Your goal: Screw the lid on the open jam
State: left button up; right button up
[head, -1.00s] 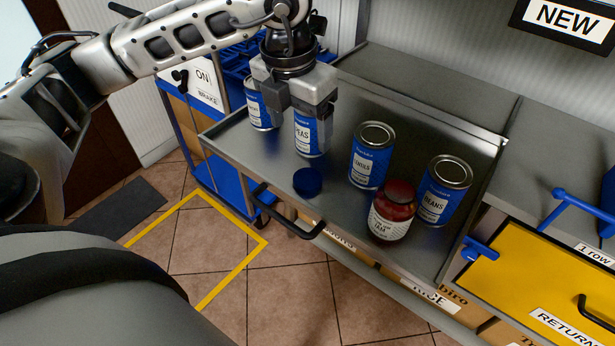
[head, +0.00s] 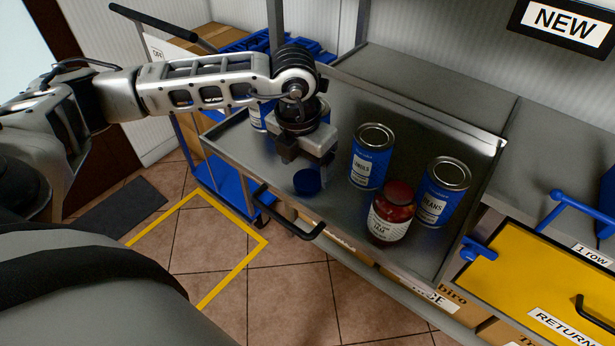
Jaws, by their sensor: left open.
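The jam jar (head: 391,214), dark red with a white label, stands upright near the front edge of the metal tray shelf (head: 345,210). Its top looks dark red and bears no blue lid. A round blue lid (head: 307,182) lies on the shelf to the left of the jar. My left gripper (head: 307,164) points down just above and behind the lid, open, with nothing visible between its fingers. Whether the fingers touch the lid cannot be told. My right gripper is not in view.
Two blue cans, one (head: 371,157) behind the jar and one (head: 443,192) to its right, stand close to it. Another blue can (head: 257,113) is partly hidden behind my left arm. A black handle (head: 290,214) sticks out from the shelf front. A yellow returns box (head: 535,285) is at right.

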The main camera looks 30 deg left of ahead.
aim_at(307, 179)
pick_arm(q)
jog(key=f, duration=0.3)
jog(key=shift+w+f, duration=0.1)
jog(key=shift+w, duration=0.15)
jog(key=c, duration=1)
jog(key=shift+c, duration=0.2)
jog(key=shift+r, duration=0.75)
jog(key=s+d+r+b, duration=0.1)
jog(key=s+d+r, duration=0.2)
jog(key=s+r, duration=0.2)
jog(key=s+d+r+b, duration=0.1)
jog(key=s+d+r, duration=0.2)
jog(key=s+r, duration=0.3)
jog(key=shift+s+d+r, duration=0.25)
jog(key=shift+s+r, duration=0.05)
jog(key=shift+s, duration=0.4)
